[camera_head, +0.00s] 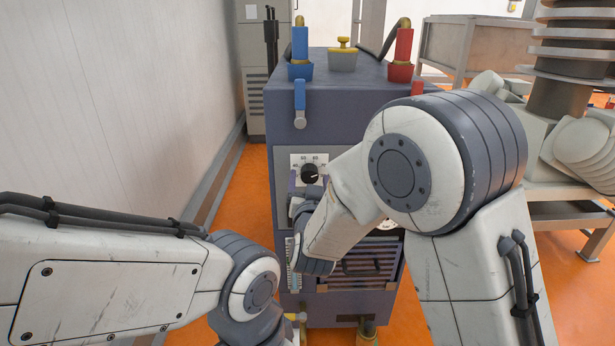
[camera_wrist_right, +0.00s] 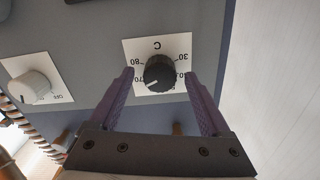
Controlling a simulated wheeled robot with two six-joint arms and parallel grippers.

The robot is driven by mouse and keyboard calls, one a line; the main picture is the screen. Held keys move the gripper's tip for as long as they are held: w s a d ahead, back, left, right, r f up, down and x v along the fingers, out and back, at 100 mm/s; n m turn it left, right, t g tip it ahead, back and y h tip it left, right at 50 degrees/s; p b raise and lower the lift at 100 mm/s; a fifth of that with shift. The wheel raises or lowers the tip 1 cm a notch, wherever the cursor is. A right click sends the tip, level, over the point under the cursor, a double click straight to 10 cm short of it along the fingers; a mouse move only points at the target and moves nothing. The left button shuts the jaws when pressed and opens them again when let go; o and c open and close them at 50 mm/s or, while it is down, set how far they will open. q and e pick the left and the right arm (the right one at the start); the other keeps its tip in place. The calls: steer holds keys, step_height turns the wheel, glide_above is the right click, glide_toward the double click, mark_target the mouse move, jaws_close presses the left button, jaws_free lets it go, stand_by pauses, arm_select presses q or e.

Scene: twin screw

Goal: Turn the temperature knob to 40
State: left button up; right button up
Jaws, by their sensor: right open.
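The black temperature knob (camera_head: 310,173) sits on a white dial plate on the machine's front. In the right wrist view the knob (camera_wrist_right: 160,72) appears upside down, with C, 30, 70 and 80 legible on its plate (camera_wrist_right: 157,45). Its white pointer line faces roughly the 70 side. My right gripper (camera_wrist_right: 159,76) is open, with one purple finger on each side of the knob; I cannot tell whether either touches it. In the head view my right arm partly covers the gripper (camera_head: 309,184). My left arm enters from the left, but its gripper is not visible.
The dark blue machine (camera_head: 345,95) carries blue (camera_head: 300,45) and red (camera_head: 403,47) hose fittings on top. A white knob (camera_wrist_right: 33,87) on another plate sits left in the wrist view. A pale wall (camera_head: 120,100) stands at left; orange floor lies between.

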steer(key=shift+w, duration=0.1)
steer(key=shift+c, duration=0.3)
jaws_close()
